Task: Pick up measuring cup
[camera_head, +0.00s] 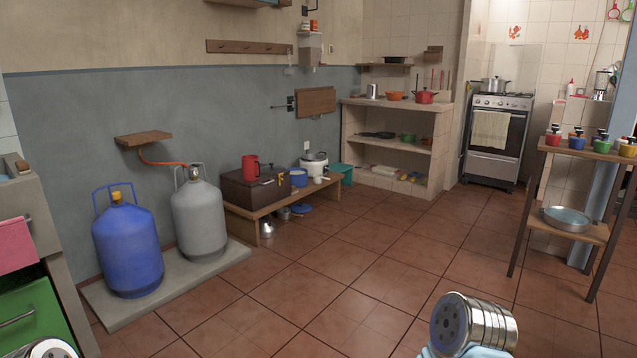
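A red cup (250,167) with a handle on its right side stands upright on a dark brown chest (250,191) by the blue wall. It may be the measuring cup, but I see no markings on it. Nothing is touching it except the chest. Metal cylindrical parts that look like my own arms show at the bottom left corner and the bottom right. No fingers of either gripper can be made out, and both arms are well away from the cup.
The chest sits on a low wooden bench (290,205) with a white cooker (315,166). Blue (127,245) and grey (198,215) gas cylinders stand on a slab to its left. A wooden shelf stand (562,230) is at right. The tiled floor (350,270) between is clear.

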